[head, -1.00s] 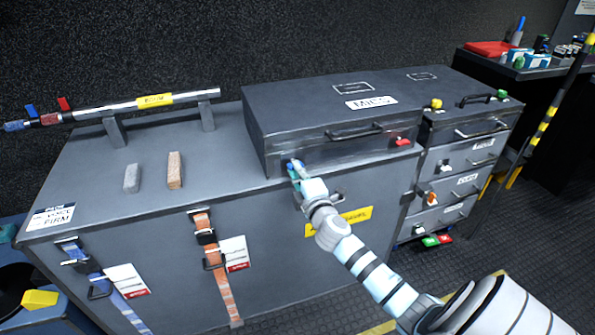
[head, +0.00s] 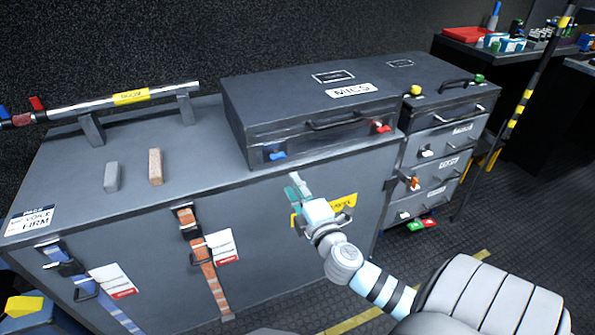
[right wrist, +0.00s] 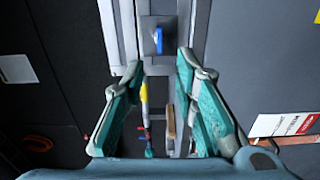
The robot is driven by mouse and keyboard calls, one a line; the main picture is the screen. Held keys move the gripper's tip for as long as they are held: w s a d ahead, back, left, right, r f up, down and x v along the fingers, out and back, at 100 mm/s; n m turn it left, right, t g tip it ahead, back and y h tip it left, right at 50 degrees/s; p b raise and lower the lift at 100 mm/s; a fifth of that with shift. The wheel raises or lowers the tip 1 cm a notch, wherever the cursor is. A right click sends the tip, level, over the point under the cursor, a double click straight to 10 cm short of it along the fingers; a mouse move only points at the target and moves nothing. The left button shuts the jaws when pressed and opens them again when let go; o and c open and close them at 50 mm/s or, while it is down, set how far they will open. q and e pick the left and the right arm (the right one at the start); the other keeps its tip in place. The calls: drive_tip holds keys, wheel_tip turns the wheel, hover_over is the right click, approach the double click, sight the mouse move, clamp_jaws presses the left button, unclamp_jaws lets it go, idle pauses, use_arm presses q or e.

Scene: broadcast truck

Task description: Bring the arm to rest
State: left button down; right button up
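My right gripper (head: 297,187) is in front of the dark grey case marked MICS (head: 240,113), just below and right of its blue latch (head: 277,155). It is apart from the latch and touches nothing that I can see. In the right wrist view the two green fingers of the gripper (right wrist: 161,66) are spread with nothing between them, and the blue latch (right wrist: 158,40) shows beyond the tips. My right arm comes in from the lower right. My left gripper is not in view.
A large grey chest (head: 140,260) carries the case, a grey block (head: 112,177), a brown block (head: 156,167) and a pole (head: 160,92) on stands. Straps hang on its front. A drawer unit (head: 432,160) stands right. Floor (head: 500,240) right of the chest is open.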

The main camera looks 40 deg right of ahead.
drive_tip(key=shift+s+a, duration=0.2)
drive_tip(key=shift+s, duration=0.3)
